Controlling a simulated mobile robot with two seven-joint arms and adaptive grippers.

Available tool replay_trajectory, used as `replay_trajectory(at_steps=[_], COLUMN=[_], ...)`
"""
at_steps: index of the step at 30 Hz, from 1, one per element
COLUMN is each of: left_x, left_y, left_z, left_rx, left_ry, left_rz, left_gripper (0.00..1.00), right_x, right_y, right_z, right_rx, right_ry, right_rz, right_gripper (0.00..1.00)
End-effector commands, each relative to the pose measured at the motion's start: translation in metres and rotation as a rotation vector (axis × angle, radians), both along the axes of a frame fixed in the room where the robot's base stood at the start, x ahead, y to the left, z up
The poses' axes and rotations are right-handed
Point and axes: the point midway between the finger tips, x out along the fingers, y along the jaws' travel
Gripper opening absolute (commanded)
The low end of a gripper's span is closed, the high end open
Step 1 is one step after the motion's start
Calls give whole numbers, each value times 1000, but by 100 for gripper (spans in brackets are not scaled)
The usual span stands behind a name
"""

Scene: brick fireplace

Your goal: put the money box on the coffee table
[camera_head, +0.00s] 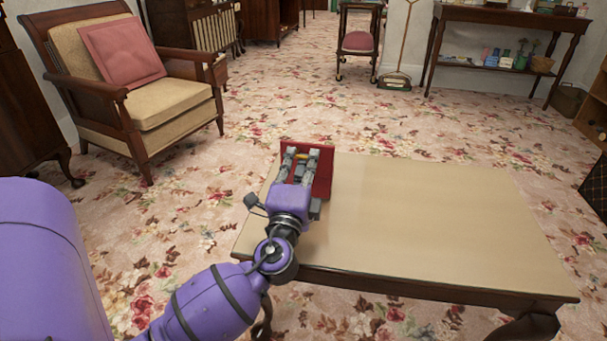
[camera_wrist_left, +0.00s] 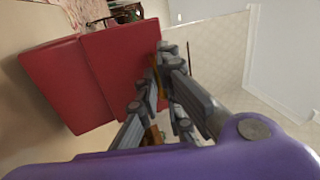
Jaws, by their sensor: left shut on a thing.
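The money box (camera_head: 323,173) is a red box at the left end of the coffee table (camera_head: 430,215). The table has a plain beige top and a dark wooden edge. My left gripper (camera_head: 300,160) is shut on the money box, with its fingers over the box's near side. In the left wrist view the red box (camera_wrist_left: 75,80) fills the upper left, beside the fingers (camera_wrist_left: 160,85). The gripper hides part of the box, and I cannot tell whether its underside touches the tabletop. My right gripper is not in view.
The rest of the tabletop is bare. An armchair (camera_head: 165,100) with a pink cushion (camera_head: 122,52) stands at the upper left. A dark side table (camera_head: 505,18) with small items stands at the back right. Flowered carpet (camera_head: 300,105) lies open behind the table.

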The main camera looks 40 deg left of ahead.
Motion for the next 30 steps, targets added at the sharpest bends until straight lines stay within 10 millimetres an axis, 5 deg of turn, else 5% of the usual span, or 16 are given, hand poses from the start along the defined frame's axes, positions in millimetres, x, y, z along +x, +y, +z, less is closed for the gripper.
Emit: replay_trajectory(at_steps=[3, 9, 14, 24, 30], left_x=[0, -1, -1, -2, -22], left_y=[0, -1, -1, -1, -14], left_z=[-24, -24, -26, -24, -30], left_rx=[0, -2, -3, -3, -5], left_ry=[7, 8, 10, 7, 9], left_rz=[0, -1, -1, -1, -1], left_gripper=[0, 0, 24, 25, 25], right_x=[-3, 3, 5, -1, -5], right_y=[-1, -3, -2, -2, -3], right_z=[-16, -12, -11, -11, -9], right_rx=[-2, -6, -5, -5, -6], right_ry=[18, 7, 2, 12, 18], right_rz=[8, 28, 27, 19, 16], right_gripper=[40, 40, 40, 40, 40])
